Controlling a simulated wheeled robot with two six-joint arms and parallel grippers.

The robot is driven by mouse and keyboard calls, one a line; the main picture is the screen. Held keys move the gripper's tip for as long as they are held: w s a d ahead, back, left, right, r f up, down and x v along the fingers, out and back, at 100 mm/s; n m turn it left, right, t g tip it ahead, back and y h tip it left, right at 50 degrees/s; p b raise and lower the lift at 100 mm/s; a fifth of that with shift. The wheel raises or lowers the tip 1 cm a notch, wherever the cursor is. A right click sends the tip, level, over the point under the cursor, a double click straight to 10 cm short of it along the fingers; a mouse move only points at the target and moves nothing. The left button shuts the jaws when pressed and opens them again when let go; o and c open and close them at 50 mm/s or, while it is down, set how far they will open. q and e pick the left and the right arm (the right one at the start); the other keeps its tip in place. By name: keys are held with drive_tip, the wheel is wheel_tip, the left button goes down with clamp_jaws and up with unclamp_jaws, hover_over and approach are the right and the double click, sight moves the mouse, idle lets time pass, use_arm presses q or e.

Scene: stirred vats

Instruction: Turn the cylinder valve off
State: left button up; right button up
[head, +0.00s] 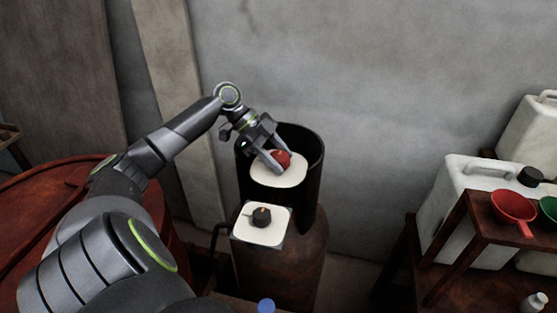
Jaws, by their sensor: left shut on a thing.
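The cylinder valve's red knob (282,158) sits above a round white plate (290,179) inside a dark open collar (315,165). The collar stands on top of a rusty brown cylinder (300,255). My left gripper (277,164) reaches in from the left, and its fingers are shut on the red knob. The fingers hide part of the knob. A black knob (262,216) with a small light mark stands on a square white plate (261,236) in front of the collar. My right gripper is not in view.
A large rusty red drum (40,215) stands at the left. At the right, a wooden stand (470,240) holds a red funnel (514,208) and a green one (549,207), beside white jugs (455,180). A grey wall (400,80) is close behind the cylinder.

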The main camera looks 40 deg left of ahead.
use_arm(q)
drive_tip(key=shift+o, duration=0.2)
drive_tip(key=shift+m, duration=0.3)
drive_tip(key=o, duration=1)
drive_tip(key=shift+f, duration=0.1)
drive_tip(key=shift+c, duration=0.2)
drive_tip(key=shift+a, duration=0.1)
drive_tip(key=shift+s+a+r+b, duration=0.1)
drive_tip(key=shift+a+r+b, duration=0.15)
drive_tip(key=shift+r+b, duration=0.1)
drive_tip(key=b+v, duration=0.1)
drive_tip(key=v, duration=0.4)
drive_tip(key=b+v, duration=0.2)
drive_tip(key=v, duration=0.3)
drive_tip(key=b+v, duration=0.1)
drive_tip(key=v, duration=0.4)
drive_tip(key=shift+w+a+b, duration=0.1)
drive_tip(key=shift+w+b, duration=0.2)
drive_tip(key=shift+w, duration=0.05)
drive_tip(key=shift+v, duration=0.75)
